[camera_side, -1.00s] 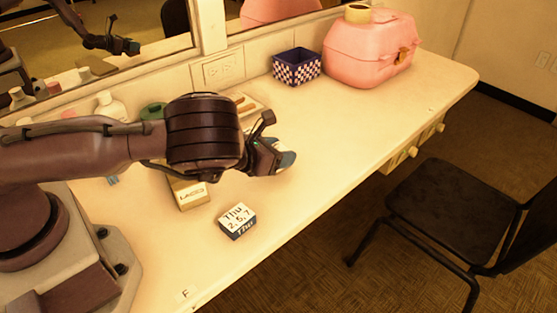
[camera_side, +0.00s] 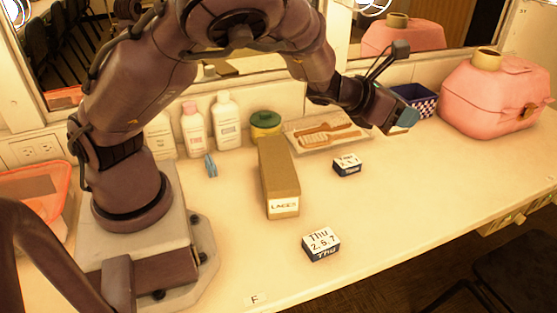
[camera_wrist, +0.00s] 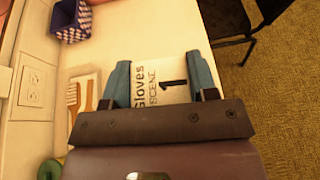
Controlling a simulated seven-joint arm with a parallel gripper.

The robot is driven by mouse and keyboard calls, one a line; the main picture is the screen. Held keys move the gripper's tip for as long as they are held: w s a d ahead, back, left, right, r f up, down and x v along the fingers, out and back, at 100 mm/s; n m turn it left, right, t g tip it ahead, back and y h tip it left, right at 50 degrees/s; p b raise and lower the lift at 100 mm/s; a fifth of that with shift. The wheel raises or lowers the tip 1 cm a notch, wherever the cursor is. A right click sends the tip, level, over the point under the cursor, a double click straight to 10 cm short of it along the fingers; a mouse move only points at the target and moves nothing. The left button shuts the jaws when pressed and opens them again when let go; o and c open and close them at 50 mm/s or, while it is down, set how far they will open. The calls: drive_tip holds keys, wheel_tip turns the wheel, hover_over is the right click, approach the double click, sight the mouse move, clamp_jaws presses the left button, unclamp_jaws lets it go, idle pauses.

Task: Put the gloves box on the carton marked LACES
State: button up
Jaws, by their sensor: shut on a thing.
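The gloves box is white, marked "Gloves SCENE 1" (camera_wrist: 160,80), and lies between my gripper's teal fingers (camera_wrist: 160,83) in the wrist view. My gripper (camera_side: 400,118) is shut on it, above the counter to the right of the carton in the side view. There the near finger mostly hides the box. The carton marked LACES (camera_side: 279,178) is long and brown, lying on the counter with its white label facing front. Its top is bare. The gripper and box are apart from it.
A small box (camera_side: 347,166) is right of the carton; a "Thu 2,5,7" box (camera_side: 321,245) is in front. Bottles (camera_side: 226,120), a green-lidded jar (camera_side: 266,124) and a brush tray (camera_side: 325,134) stand behind. A checked basket (camera_side: 420,101) and pink case (camera_side: 497,97) are at right.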

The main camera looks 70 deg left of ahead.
wheel_tip(320, 180, up, 6)
drive_tip(key=shift+r, duration=0.2)
drive_tip(key=s+a+f+n+g+y, duration=0.3)
drive_tip(key=a+n+g+y, duration=0.15)
drive_tip(key=a+n, duration=0.2)
drive_tip(key=s+a+f+n+g+y, duration=0.3)
drive_tip(key=a+n+g+y, duration=0.15)
drive_tip(key=a+n, duration=0.2)
drive_tip(key=s+a+f+n+g+y, duration=0.3)
drive_tip(key=a+n+g+y, duration=0.15)
drive_tip(key=a+n, duration=0.2)
wheel_tip(320, 180, up, 9)
drive_tip(key=m+t+h, duration=1)
drive_tip(key=m+h, duration=1.2)
drive_tip(key=m, duration=0.6)
hover_over(279, 161)
wheel_tip(279, 161, down, 19)
drive_tip(key=shift+d+f, duration=0.1)
drive_tip(key=shift+f, duration=0.1)
